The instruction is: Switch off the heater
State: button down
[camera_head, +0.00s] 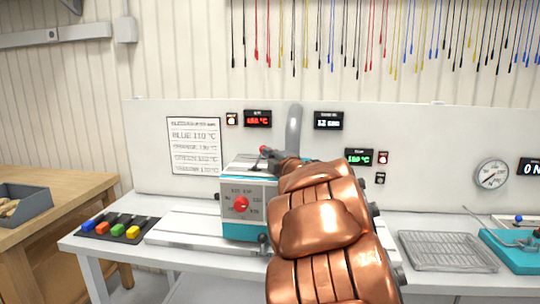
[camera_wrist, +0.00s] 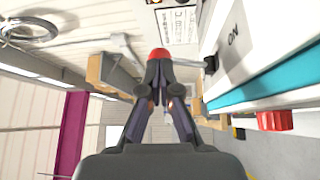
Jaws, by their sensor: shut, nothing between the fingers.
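The heater (camera_head: 232,190) is a grey-and-teal box on the bench, with a red dial (camera_head: 241,204) on its front. A red-tipped lever (camera_head: 264,150) shows at its top. My arm hides the heater's right side.
A tray of coloured blocks (camera_head: 118,229) lies left on the bench. A wire rack (camera_head: 447,251) and a teal device (camera_head: 515,250) stand right. Behind, a panel holds a lit red display (camera_head: 257,118), a green display (camera_head: 359,157) and a gauge (camera_head: 491,173). A grey pipe (camera_head: 293,128) rises behind the heater.

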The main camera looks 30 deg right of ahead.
jog(key=shift+r, duration=0.1)
jog(key=shift+r+p, duration=0.1)
jog(key=shift+p, duration=0.3)
jog(key=shift+w+a+n, duration=0.1)
jog(key=shift+n, duration=0.2)
